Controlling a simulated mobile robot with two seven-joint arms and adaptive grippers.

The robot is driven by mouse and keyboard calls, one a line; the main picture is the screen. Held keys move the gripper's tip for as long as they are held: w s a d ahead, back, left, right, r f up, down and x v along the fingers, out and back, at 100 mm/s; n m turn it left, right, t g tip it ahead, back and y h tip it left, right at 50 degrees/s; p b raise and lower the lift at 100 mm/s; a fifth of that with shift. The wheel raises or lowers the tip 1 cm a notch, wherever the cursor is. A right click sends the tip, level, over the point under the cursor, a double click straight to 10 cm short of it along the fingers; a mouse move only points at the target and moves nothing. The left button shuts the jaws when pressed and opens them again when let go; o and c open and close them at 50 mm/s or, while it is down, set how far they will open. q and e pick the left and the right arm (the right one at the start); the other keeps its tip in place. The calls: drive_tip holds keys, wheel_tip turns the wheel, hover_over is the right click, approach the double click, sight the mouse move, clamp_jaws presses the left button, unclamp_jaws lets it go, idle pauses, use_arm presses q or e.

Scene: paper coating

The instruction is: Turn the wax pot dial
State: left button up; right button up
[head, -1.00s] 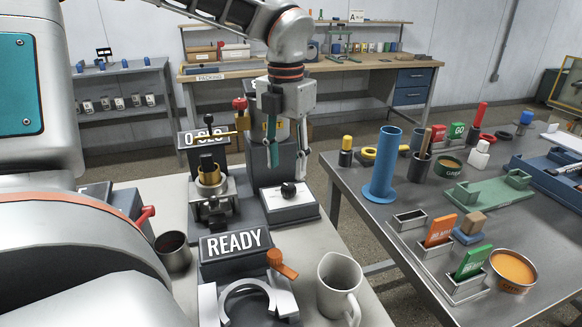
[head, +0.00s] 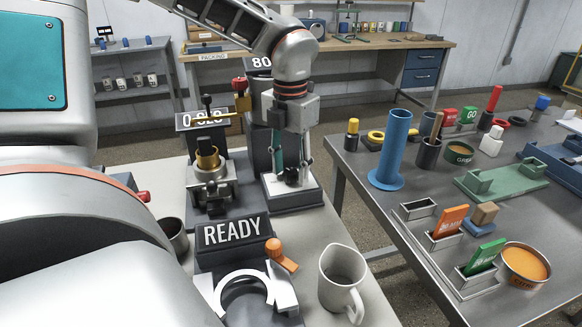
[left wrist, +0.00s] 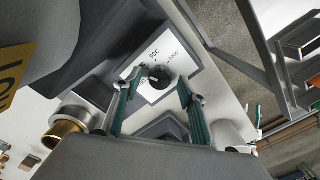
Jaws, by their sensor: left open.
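The dial is a dark round knob (left wrist: 159,77) on a white panel (left wrist: 178,62) with temperature marks such as 90C. In the head view the dial (head: 292,177) sits on the white-topped box right of the brass-topped device. My left gripper (head: 291,165) points down over it from above. In the left wrist view its two green-sided fingers are apart, with the dial between the tips (left wrist: 160,83). I cannot tell whether the fingers touch it. My right gripper is in neither view.
A READY display (head: 232,232) stands in front, with an orange-handled clamp (head: 275,249) and a white pitcher (head: 341,285) nearby. A brass cup device (head: 208,160) is close on the left. A metal table (head: 375,188) with a blue cylinder (head: 392,145) stands right.

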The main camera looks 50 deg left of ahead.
use_arm(q)
drive_tip(key=c, duration=1.1)
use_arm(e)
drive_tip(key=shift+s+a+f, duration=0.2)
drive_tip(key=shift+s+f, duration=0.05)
